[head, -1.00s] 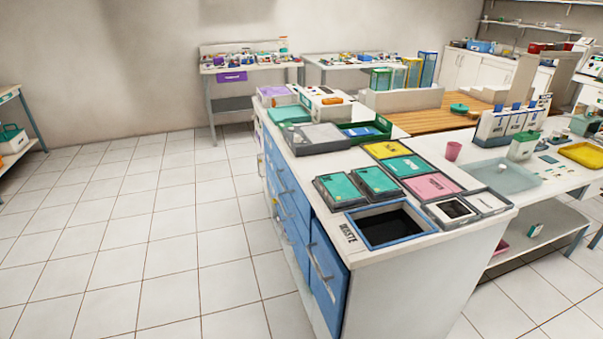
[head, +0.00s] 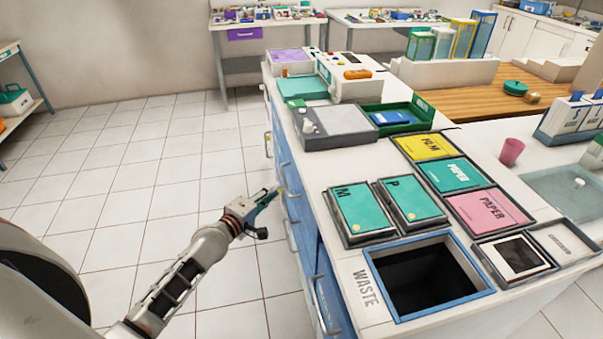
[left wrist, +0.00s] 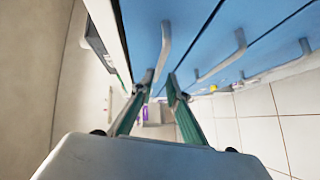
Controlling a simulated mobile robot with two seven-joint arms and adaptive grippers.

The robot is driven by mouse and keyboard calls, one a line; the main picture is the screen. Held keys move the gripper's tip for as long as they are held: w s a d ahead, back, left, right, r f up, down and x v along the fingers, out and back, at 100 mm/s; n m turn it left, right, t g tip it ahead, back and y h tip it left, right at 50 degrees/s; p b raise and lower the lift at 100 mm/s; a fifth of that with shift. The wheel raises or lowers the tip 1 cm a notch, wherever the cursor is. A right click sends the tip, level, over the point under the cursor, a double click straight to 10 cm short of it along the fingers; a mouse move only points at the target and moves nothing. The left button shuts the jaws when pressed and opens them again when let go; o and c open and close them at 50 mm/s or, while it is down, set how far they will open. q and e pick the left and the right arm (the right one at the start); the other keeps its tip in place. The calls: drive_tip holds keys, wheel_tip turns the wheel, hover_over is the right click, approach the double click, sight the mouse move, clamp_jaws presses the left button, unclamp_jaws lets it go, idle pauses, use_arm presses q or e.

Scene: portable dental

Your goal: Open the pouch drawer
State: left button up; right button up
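The blue drawer fronts (head: 299,211) line the left side of the white cabinet, with grey bar handles (head: 320,304). No label shows which one is the pouch drawer. My left gripper (head: 275,192) is beside the drawer fronts, over the floor side of the cabinet. In the left wrist view its two green-edged fingers (left wrist: 161,79) are apart, with a gap between the tips. A grey handle (left wrist: 164,45) on a blue front lies just beyond the tips; whether they touch it I cannot tell. The visible drawers look shut. My right gripper is out of view.
The tiled floor (head: 130,150) left of the cabinet is clear. A side table stands at the far left.

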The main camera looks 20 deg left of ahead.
sight(285, 179)
use_arm(q)
drive_tip(key=b+x, duration=0.1)
drive_tip(key=x, duration=0.6)
drive_tip(key=shift+w+b, duration=0.25)
drive_tip(key=shift+b, duration=0.15)
clamp_jaws()
